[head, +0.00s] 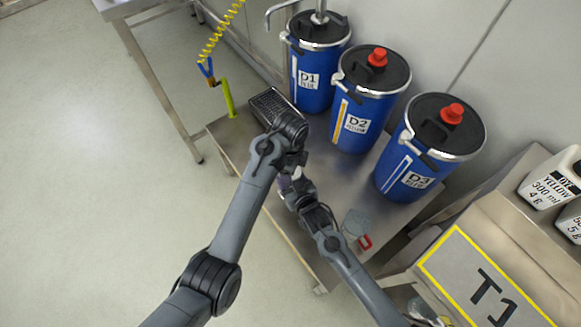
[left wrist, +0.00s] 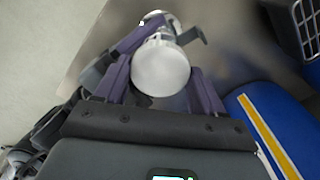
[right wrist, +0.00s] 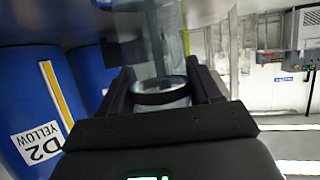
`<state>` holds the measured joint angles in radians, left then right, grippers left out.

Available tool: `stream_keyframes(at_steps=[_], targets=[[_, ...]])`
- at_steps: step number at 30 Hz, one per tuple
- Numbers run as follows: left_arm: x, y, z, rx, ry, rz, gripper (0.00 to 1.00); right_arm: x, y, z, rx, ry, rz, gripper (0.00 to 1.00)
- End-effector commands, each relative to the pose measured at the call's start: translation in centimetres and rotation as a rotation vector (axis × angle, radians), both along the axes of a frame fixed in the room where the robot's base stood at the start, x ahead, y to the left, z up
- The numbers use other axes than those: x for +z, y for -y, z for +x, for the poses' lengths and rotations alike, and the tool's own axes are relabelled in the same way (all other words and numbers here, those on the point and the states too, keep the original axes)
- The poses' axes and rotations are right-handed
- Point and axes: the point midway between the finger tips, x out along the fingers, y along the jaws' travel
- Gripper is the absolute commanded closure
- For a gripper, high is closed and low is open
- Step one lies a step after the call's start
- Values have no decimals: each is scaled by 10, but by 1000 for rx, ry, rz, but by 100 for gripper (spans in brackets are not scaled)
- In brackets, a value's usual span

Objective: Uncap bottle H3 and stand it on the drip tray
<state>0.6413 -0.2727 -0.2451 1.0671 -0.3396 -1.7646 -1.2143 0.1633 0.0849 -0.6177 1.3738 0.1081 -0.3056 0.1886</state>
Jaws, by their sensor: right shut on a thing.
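Bottle H3, by the task's name, shows in the left wrist view as a round white top (left wrist: 161,72), likely its cap, with the body mostly hidden below. In the right wrist view it is a clear, glassy cylinder (right wrist: 160,92); no label is readable. My right gripper (right wrist: 165,88) is shut on the bottle. My left gripper (left wrist: 163,88) is open, with its purple fingers on either side of the white top and a gap at the right finger. In the head view both grippers meet over the bench and mostly hide the bottle. The dark-grated drip tray (head: 262,101) lies just beyond them.
The steel bench (head: 325,163) carries blue drums D1 (head: 312,85), D2 (head: 352,137) and D3 (head: 398,180) along its back. A grey container with a red handle (head: 357,228) stands right. A yellow-green post (head: 228,98) with coiled hose stands left.

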Motion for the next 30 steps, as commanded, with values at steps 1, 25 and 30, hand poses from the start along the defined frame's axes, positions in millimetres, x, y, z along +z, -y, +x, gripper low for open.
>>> stream_keyframes(at_steps=[1, 25, 30], targets=[[0, 0, 0, -1, 0, 0, 25, 0, 0, 0, 0, 0, 0, 100], [40, 1, 0, -4, 1, -1, 6, 0, 0, 0, 0, 0, 0, 100], [47, 0, 0, -27, 0, -1, 10, 0, 0, 0, 0, 0, 0, 100]])
